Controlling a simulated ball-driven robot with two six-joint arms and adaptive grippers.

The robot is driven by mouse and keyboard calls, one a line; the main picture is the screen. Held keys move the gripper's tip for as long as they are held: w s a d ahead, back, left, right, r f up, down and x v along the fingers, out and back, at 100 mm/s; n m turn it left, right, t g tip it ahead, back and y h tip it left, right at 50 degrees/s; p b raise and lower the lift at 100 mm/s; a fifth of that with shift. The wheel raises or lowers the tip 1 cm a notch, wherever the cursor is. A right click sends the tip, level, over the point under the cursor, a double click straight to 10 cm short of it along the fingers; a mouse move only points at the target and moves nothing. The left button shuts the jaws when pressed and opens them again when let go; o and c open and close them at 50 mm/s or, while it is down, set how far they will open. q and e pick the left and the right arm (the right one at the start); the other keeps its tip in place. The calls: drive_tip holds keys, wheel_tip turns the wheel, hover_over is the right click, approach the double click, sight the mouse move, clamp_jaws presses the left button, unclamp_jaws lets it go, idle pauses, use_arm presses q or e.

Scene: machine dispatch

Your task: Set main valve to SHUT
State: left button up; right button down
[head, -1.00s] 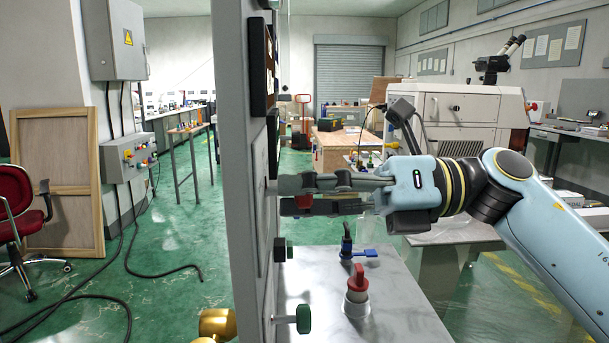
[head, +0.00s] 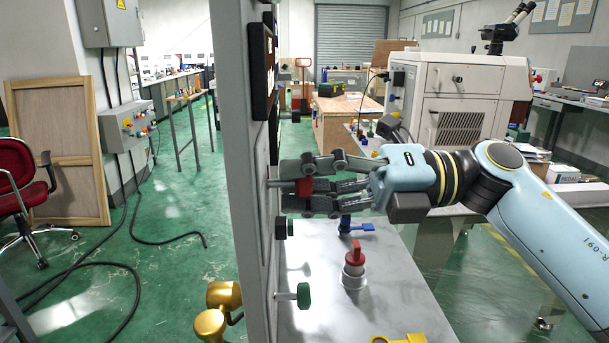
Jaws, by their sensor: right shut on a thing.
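A grey upright panel (head: 236,130) stands edge-on to me, so its face and any markings cannot be read. My right gripper (head: 298,185) reaches it from the right and is shut on a red handle (head: 305,187) that sticks out from the panel. The fingers partly hide the handle. I see no label telling which valve is the main valve, and the SHUT mark is not visible. My left gripper is not in view.
Below the gripper, a black knob (head: 284,227) and a green knob (head: 303,296) stick out from the panel. A blue-handled valve (head: 355,227) and a red-handled valve (head: 354,265) stand on the grey bench top (head: 400,300). Brass-coloured knobs (head: 222,296) are at the panel's left.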

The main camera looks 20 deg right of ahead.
drive_tip(key=c, duration=0.9)
unclamp_jaws()
drive_tip(key=shift+w, duration=0.1)
drive_tip(key=shift+c, duration=0.2)
drive_tip(key=v, duration=1.2)
drive_tip(key=shift+d, duration=0.1)
